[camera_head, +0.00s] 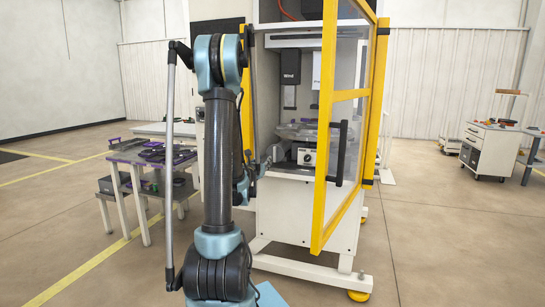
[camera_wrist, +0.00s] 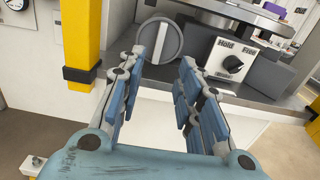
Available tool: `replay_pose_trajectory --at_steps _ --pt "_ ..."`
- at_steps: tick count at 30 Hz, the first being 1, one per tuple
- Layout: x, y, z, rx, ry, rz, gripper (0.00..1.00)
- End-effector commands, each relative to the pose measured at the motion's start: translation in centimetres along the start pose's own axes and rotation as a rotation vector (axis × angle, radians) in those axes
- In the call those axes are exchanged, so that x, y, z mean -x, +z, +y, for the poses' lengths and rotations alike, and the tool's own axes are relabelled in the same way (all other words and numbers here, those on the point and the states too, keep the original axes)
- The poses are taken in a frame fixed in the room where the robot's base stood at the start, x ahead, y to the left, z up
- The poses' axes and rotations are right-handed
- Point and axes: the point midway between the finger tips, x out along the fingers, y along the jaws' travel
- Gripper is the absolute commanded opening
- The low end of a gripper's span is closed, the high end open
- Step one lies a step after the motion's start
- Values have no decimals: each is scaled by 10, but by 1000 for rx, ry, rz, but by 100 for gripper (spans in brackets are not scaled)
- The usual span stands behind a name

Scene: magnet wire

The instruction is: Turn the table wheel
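The table wheel (camera_wrist: 160,40) looks like a grey round disc with a raised bar across its face, in the upper middle of the wrist view. It stands upright at the front of the machine's table, below a metal plate. My gripper (camera_wrist: 172,58) is open, with its blue-padded fingers spread on either side below the wheel. Nothing is between the fingers, and I cannot tell whether a fingertip touches the wheel. In the head view my gripper (camera_head: 258,168) is small and partly hidden by my arm, at the cabinet opening.
The yellow-framed door (camera_head: 345,100) stands open on the right. A yellow post (camera_wrist: 80,45) is close to the left finger.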

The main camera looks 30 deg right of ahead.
Motion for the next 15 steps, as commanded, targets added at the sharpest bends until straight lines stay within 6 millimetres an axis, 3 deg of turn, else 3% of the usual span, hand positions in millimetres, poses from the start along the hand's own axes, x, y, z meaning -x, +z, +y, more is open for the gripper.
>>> replay_pose_trajectory --at_steps 15 --pt "-92 0 0 -3 0 1 32"
